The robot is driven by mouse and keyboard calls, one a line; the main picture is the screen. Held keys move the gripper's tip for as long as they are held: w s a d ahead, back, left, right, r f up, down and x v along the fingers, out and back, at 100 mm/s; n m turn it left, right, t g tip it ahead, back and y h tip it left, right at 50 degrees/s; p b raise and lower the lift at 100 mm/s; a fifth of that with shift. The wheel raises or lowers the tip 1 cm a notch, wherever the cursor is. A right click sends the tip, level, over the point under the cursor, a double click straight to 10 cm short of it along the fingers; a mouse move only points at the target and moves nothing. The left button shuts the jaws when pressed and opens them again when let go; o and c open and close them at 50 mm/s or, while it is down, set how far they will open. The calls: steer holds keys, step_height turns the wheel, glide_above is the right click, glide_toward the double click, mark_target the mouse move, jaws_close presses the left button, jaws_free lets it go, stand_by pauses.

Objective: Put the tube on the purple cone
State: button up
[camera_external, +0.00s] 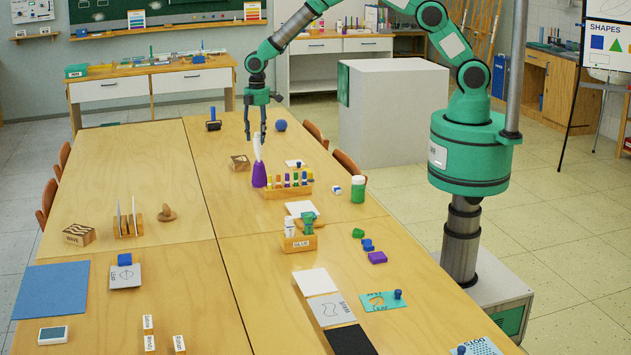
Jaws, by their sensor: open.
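The purple cone (259,176) stands on the table near the left end of a wooden rack. A slim white piece, seemingly the tube (257,150), sits upright, slightly tilted, directly above the cone and appears to rest on its tip. The exact contact is too small to make out. My gripper (256,136) points down from above, open, with its fingers on either side of the white piece's upper end. I cannot tell whether either finger touches it.
The wooden rack (288,192) with several coloured tubes or markers stands just right of the cone. A wooden block (239,162), a blue ball (281,125) and a green-and-white jar (357,189) are nearby.

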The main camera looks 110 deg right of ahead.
steer(key=shift+r, duration=2.4)
steer(key=shift+r, duration=0.15)
steer(key=s+a+r+t, duration=0.1)
steer(key=s+a+r, duration=0.5)
steer(key=r, duration=0.4)
steer(key=s+a+r+m+t, duration=0.1)
steer(key=s+a+r, duration=0.4)
steer(key=r, duration=0.5)
steer(key=s+a+r+t, duration=0.1)
steer(key=s+a+r, duration=0.5)
steer(key=r, duration=0.4)
steer(key=s+a+r, duration=0.1)
steer(key=s+a, duration=0.2)
steer(key=s, duration=0.6)
steer(key=s+a+r+m+t, duration=0.1)
steer(key=s+a, duration=0.3)
steer(key=s, duration=0.6)
steer(key=s+a+r+m+t, duration=0.1)
steer(key=s+a, duration=0.3)
steer(key=s, duration=0.6)
steer(key=shift+v, duration=0.9)
steer(key=shift+w+r, duration=0.1)
steer(key=shift+w, duration=0.15)
